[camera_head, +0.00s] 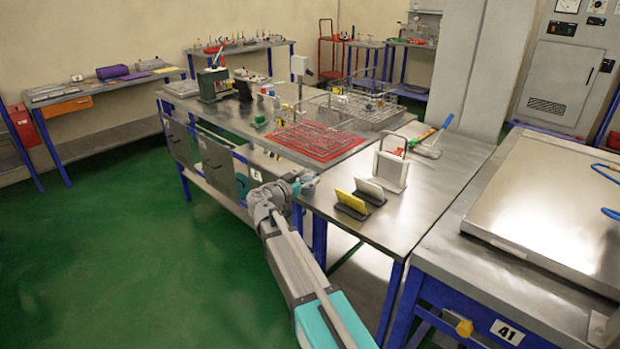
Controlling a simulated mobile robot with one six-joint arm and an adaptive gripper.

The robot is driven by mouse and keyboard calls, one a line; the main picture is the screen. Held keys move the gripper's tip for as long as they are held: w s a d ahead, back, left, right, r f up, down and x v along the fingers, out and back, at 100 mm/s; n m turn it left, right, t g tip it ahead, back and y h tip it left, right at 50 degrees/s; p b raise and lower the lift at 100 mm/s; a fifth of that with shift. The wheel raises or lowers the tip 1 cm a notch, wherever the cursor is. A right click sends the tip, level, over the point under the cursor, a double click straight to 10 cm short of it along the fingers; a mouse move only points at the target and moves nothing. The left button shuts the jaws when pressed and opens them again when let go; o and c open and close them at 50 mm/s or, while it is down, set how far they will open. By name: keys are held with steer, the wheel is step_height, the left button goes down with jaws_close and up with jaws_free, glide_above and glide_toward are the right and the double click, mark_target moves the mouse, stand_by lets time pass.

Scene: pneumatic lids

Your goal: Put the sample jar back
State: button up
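My arm reaches up from the bottom of the head view. My gripper (306,183) is small and partly hidden by my wrist, beside the left edge of the near steel table (415,222). I cannot tell whether its fingers are open or shut, or whether they hold anything. I cannot make out the sample jar for certain. A drawer or bin front (216,163) hangs under the middle bench, left of my gripper.
The middle bench carries a red mat (313,142), wire racks (362,105) and a dark green device (212,85). Yellow (351,203) and pale (370,190) upright plates and a white framed panel (391,171) stand on the near table. Green floor (130,250) is clear at left.

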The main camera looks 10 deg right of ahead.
steer(key=shift+o, duration=0.6)
steer(key=shift+r, duration=0.2)
steer(key=v, duration=1.2)
stand_by(0.3)
steer(key=shift+f, duration=0.1)
